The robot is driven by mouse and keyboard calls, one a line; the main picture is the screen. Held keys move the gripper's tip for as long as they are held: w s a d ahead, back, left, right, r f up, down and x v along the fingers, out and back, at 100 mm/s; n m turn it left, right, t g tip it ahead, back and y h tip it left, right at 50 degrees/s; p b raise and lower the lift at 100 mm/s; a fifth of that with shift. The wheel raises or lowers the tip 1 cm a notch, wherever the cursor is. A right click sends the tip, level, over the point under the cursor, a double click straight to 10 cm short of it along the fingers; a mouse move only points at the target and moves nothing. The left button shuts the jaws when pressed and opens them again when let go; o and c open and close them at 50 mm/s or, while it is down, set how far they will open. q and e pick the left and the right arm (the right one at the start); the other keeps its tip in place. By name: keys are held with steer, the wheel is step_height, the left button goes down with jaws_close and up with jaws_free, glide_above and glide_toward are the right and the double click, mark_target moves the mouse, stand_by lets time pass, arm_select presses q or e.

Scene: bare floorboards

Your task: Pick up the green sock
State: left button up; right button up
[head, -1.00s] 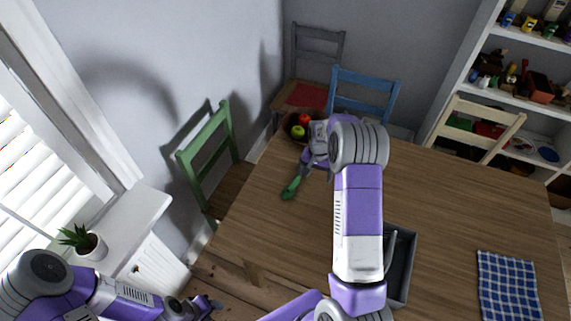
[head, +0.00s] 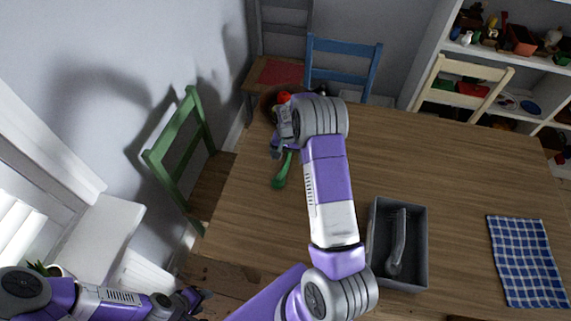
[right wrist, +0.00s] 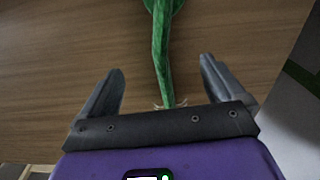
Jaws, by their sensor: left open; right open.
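A long, narrow green item (head: 281,178) lies on the wooden table near its left edge. It widens at one end, and I cannot tell for sure that it is a sock. It also shows in the right wrist view (right wrist: 160,40), with pale wisps at its thin end. My right gripper (head: 279,151) is open over the thin end, which lies between its spread fingers (right wrist: 161,68) without visible grip. My left gripper (head: 203,296) is open and empty at the lower left, off the table.
A bowl (head: 268,106) with red fruit stands just beyond my right gripper. A grey tray (head: 420,245) holding a long pale object is to the right, and a blue checked cloth (head: 527,262) lies further right. Green (head: 180,150), blue (head: 345,62) and cream (head: 462,88) chairs surround the table.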

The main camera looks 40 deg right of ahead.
mark_target(287, 163)
step_height(287, 163, down, 4)
steer(key=shift+w+f, duration=0.1)
steer(key=shift+c, duration=0.4)
steer(key=c, duration=1)
steer(key=shift+c, duration=0.2)
